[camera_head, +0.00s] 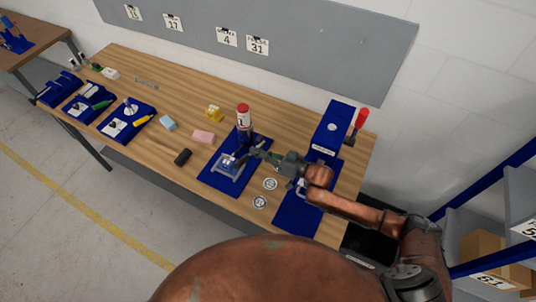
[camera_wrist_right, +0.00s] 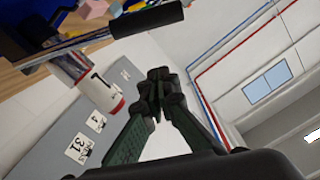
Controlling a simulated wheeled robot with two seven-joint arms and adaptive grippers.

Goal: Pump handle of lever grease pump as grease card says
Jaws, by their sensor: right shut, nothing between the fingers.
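The lever grease pump, with a white cartridge marked 1 and a red top (camera_head: 243,109), stands on a blue mat (camera_head: 208,178). The cartridge also shows in the wrist view (camera_wrist_right: 104,90). There a black handle grip (camera_wrist_right: 148,18) on a thin metal rod lies across the upper left, apart from my fingers. My right gripper (camera_head: 252,153) is shut and empty beside the pump; its fingertips meet in the wrist view (camera_wrist_right: 162,76). In the head view the arm hides part of the pump and its lever. Number cards hang on the grey board; a card (camera_head: 257,46) reads 31. Their small headings are unreadable.
A blue device with a red handle (camera_head: 361,118) stands at the right. A black cylinder (camera_head: 183,157), pink block (camera_head: 203,136), light blue block (camera_head: 168,123) and yellow object (camera_head: 213,112) lie left of the pump. Blue trays (camera_head: 128,123) fill the far left. Two round discs (camera_head: 270,184) lie near the front edge.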

